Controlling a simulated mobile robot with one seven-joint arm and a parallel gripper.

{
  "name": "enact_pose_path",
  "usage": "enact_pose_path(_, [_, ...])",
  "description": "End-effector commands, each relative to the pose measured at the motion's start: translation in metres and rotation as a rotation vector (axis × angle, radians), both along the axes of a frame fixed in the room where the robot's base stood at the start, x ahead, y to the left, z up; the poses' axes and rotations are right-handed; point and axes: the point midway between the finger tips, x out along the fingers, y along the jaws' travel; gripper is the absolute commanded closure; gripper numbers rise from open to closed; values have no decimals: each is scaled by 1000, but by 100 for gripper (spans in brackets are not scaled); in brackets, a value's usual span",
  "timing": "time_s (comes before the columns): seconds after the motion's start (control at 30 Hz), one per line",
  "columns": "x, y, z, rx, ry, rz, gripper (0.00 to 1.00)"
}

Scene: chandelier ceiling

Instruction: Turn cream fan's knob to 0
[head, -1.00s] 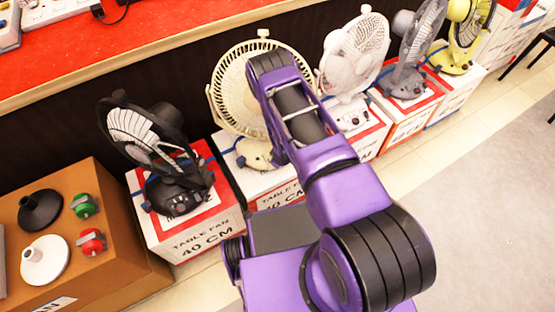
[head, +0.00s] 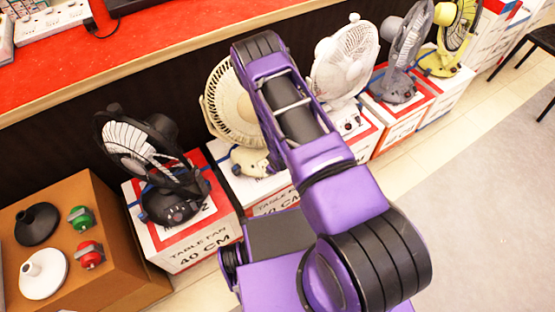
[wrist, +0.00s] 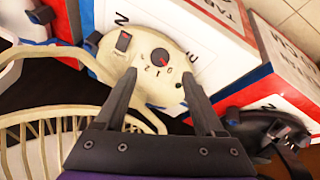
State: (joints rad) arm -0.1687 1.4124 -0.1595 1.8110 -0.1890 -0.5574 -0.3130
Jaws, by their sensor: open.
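The cream fan (head: 228,104) stands on a white box in the head view, partly hidden behind my arm. In the wrist view its cream base (wrist: 140,40) carries a round dark knob (wrist: 160,57) with a red pointer mark, a printed number scale beside it and a dark rocker switch (wrist: 123,41). My gripper (wrist: 160,85) is open and empty. Its two dark fingers sit either side of the lower base, with the knob just beyond the tips and between their lines. I cannot tell whether either finger touches the base. In the head view the gripper is hidden behind my arm.
A black fan (head: 150,165) stands close on the left on its box. A white fan (head: 345,60), a grey fan (head: 402,55) and a yellow fan (head: 450,40) stand to the right. A red counter (head: 160,35) runs behind. Open floor (head: 480,170) lies at right.

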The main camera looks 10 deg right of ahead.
Motion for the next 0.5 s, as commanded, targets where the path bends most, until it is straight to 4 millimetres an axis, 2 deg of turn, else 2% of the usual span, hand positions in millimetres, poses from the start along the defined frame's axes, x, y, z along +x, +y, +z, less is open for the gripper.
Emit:
enact_pose_path(0.03, [-5, 0, 16, 0, -1, 0, 29])
enact_pose_path(0.2, [-24, -2, 52, -1, -1, 0, 29])
enact_pose_path(0.33, [-35, -2, 73, 0, -2, -1, 29])
enact_pose_path(0.5, [-44, -3, 88, -1, 0, -2, 29])
